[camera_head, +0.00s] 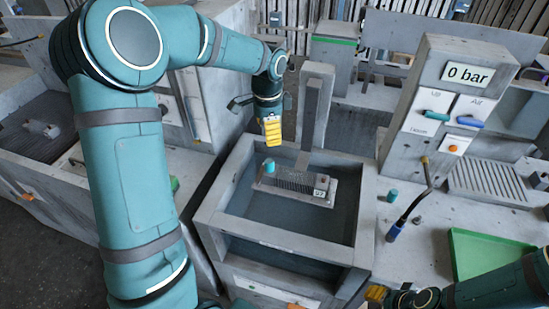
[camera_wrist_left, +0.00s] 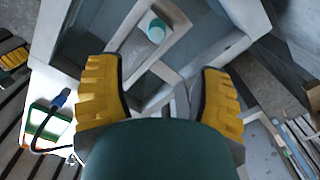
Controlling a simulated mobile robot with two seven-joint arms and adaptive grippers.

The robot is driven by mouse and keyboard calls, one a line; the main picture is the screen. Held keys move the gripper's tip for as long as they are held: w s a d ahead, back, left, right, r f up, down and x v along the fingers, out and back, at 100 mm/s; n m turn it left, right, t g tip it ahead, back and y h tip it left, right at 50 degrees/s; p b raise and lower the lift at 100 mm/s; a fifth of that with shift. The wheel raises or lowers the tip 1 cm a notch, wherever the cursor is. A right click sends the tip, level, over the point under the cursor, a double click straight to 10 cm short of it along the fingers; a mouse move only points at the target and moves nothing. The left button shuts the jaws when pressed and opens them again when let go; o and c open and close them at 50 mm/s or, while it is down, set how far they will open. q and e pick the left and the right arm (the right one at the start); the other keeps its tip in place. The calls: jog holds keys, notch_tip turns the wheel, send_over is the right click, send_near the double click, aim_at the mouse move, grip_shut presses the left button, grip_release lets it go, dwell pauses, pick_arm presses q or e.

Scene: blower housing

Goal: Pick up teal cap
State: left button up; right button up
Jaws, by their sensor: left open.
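A small teal cap (camera_head: 269,166) stands upright at the left end of a grey finned block (camera_head: 318,194) inside the open-topped basin. In the left wrist view the round teal cap (camera_wrist_left: 156,29) shows at top centre, beyond the fingertips. My left gripper (camera_head: 271,132) is above the cap and apart from it. Its yellow fingers (camera_wrist_left: 160,70) are spread wide with nothing between them. A second teal cylinder (camera_head: 392,195) stands on the counter right of the basin. Part of my right gripper (camera_head: 377,293) shows at the bottom; its jaw opening is unclear.
Concrete basin walls (camera_head: 368,215) surround the block, and a grey post (camera_head: 314,105) rises behind it. A panel reading "0 bar" (camera_head: 467,74), a hose with a blue end (camera_head: 394,232) and a green tray (camera_head: 490,257) are on the right.

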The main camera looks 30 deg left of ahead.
aim_at(269, 161)
pick_arm(q)
notch_tip(269, 161, down, 13)
jog(key=shift+s+d+r+b, duration=0.15)
jog(key=shift+b, duration=0.35)
jog(key=c, duration=1.1)
